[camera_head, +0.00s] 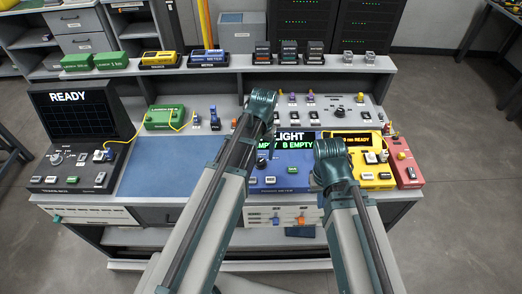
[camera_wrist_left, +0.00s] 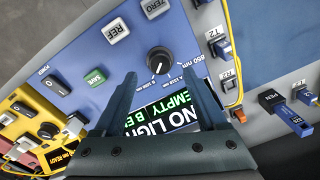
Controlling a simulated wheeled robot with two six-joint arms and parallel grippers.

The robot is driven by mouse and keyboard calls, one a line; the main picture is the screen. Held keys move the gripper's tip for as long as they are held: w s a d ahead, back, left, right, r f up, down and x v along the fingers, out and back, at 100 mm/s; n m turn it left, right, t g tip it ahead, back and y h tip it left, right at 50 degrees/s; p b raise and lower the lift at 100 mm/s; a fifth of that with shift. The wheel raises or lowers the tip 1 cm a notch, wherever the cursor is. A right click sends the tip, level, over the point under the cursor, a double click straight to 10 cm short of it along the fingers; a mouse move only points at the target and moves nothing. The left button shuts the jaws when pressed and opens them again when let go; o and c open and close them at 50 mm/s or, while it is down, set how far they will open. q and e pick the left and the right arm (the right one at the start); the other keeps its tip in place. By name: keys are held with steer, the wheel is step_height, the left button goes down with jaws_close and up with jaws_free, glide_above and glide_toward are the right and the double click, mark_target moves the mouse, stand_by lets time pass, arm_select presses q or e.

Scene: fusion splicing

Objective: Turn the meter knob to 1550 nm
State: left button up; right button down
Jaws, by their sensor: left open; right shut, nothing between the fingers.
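The blue power meter (camera_head: 283,182) stands on the bench, with a lit display reading "LIGHT" and "EMPTY" in part. Its round black knob (camera_wrist_left: 160,60) has a white mark on the side facing the display; small wavelength labels around it are only partly readable, one as "850 nm". My left gripper (camera_wrist_left: 159,76) is open, its fingertips on either side of the knob's display side, with gaps showing.
A yellow splicer (camera_head: 371,178) and a red unit (camera_head: 405,168) stand right of the meter. A blue mat (camera_head: 165,165) lies to its left. REF (camera_wrist_left: 115,32), ZERO and SAVE (camera_wrist_left: 94,78) buttons are close to the knob.

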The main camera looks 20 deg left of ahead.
mark_target(262, 161)
arm_select(q)
step_height(262, 161, up, 9)
steer(key=p, duration=0.8)
steer(key=shift+d, duration=0.15)
arm_select(e)
step_height(262, 161, up, 9)
steer(key=shift+r, duration=0.1)
arm_select(q)
steer(key=s+d+f+m+b, duration=0.1)
steer(key=s+d+m+b, duration=0.1)
steer(key=s+d, duration=0.8)
steer(key=s, duration=0.4)
steer(key=shift+s+f+y, duration=0.25)
steer(key=shift+f+y, duration=0.15)
arm_select(e)
step_height(262, 161, down, 2)
steer(key=shift+f, duration=0.1)
arm_select(q)
steer(key=shift+d, duration=0.1)
arm_select(e)
steer(key=shift+d, duration=0.1)
